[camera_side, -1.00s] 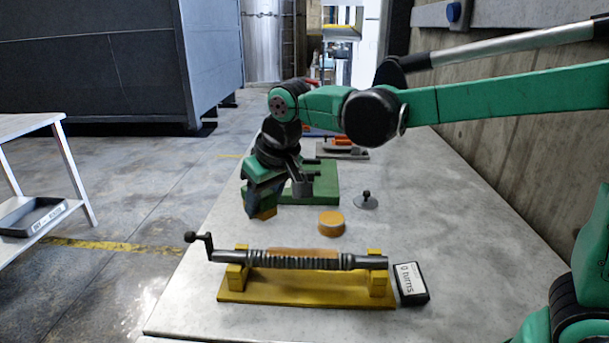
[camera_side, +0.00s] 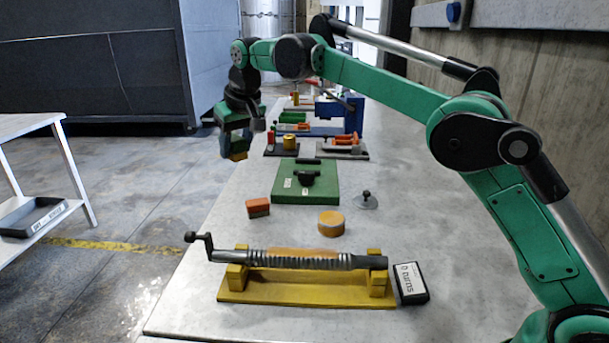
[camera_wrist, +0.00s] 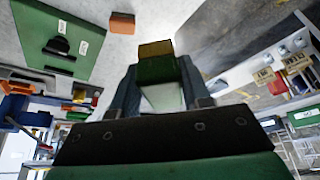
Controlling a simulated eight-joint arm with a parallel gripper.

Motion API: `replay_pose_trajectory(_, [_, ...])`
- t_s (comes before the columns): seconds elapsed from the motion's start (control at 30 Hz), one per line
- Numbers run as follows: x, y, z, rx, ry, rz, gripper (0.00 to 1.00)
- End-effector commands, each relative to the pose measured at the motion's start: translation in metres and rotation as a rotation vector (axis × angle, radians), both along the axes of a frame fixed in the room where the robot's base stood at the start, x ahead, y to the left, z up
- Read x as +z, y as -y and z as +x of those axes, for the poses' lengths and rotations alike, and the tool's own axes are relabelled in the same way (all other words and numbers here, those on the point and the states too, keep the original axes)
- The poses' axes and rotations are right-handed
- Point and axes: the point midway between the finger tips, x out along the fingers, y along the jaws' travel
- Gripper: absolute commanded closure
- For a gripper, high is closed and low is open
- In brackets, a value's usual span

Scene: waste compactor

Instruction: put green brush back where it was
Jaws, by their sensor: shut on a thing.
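My gripper (camera_side: 236,142) hangs high at the table's left edge in the side view, pointing down. It is shut on the green brush, a small block with a green body and a yellow-brown end. In the wrist view the brush (camera_wrist: 157,68) sits between my two grey fingers (camera_wrist: 160,88), its yellow-brown end pointing away from my gripper. In the side view only its yellowish lower end (camera_side: 238,156) shows clearly below the fingers. A similar orange-red block with a dark lower part (camera_side: 258,208) lies on the table; it also shows in the wrist view (camera_wrist: 122,23).
A green plate with a black handle (camera_side: 290,194) lies mid-table. Nearer are a round yellow-orange tin (camera_side: 331,223), a small knobbed disc (camera_side: 366,201), a yellow screw stand (camera_side: 300,293) and a black counter box (camera_side: 410,284). Blue equipment (camera_side: 343,112) stands farther back.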

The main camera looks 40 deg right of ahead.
Motion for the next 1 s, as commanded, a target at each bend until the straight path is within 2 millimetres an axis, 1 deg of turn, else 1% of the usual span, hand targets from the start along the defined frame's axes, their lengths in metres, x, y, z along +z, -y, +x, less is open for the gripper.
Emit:
replay_pose_trajectory(0.03, [0.000, 0.003, 0.004, -0.003, 0.000, 0.000, 1.00])
replay_pose_trajectory(0.2, [-0.003, 0.007, 0.009, -0.007, 0.001, 0.000, 1.00])
replay_pose_trajectory(0.27, [-0.008, 0.008, 0.010, -0.008, 0.001, 0.000, 1.00])
replay_pose_trajectory(0.37, [-0.023, 0.008, 0.010, -0.007, 0.001, 0.000, 1.00])
replay_pose_trajectory(0.53, [-0.061, 0.008, 0.009, -0.007, 0.001, 0.000, 1.00])
replay_pose_trajectory(0.7, [-0.109, 0.007, 0.010, -0.007, 0.001, 0.000, 1.00])
replay_pose_trajectory(0.8, [-0.134, 0.007, 0.010, -0.007, 0.001, 0.000, 1.00])
replay_pose_trajectory(0.9, [-0.152, 0.007, 0.010, -0.007, 0.001, 0.000, 1.00])
replay_pose_trajectory(1.0, [-0.160, 0.007, 0.010, -0.007, 0.001, 0.000, 1.00])
